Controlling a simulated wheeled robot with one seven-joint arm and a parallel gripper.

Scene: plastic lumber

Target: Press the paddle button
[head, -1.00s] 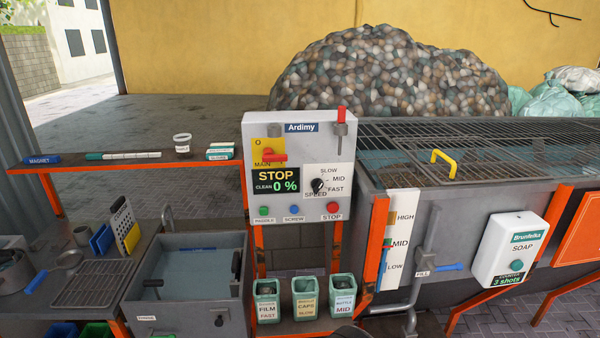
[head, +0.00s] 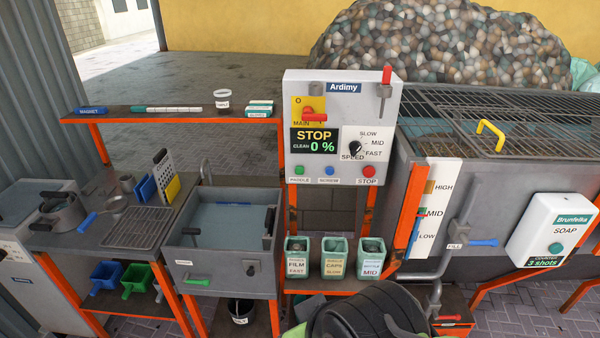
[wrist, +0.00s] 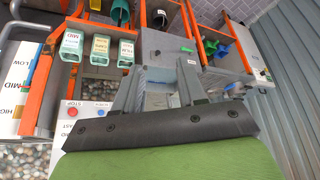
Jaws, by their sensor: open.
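The control box (head: 342,88) labelled Ardimy stands in the middle of the head view. Its green paddle button (head: 299,170) is at the lower left of its face, left of the blue screw button (head: 328,170) and the red stop button (head: 369,171). The display (head: 314,141) reads STOP and CLEAN 0 %. In the wrist view, upside down, the red stop button (wrist: 72,111) shows at the box's edge; the green one is hidden behind my gripper. My gripper (wrist: 158,90) is open and empty, apart from the box. Its fingertips are not seen in the head view.
Three labelled bins (head: 334,257) stand on the shelf below the box. A grey sink (head: 222,240) is at left and a grated wash tank (head: 470,130) at right. An orange shelf (head: 170,117) holds small items. My dark and green arm shows at the bottom.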

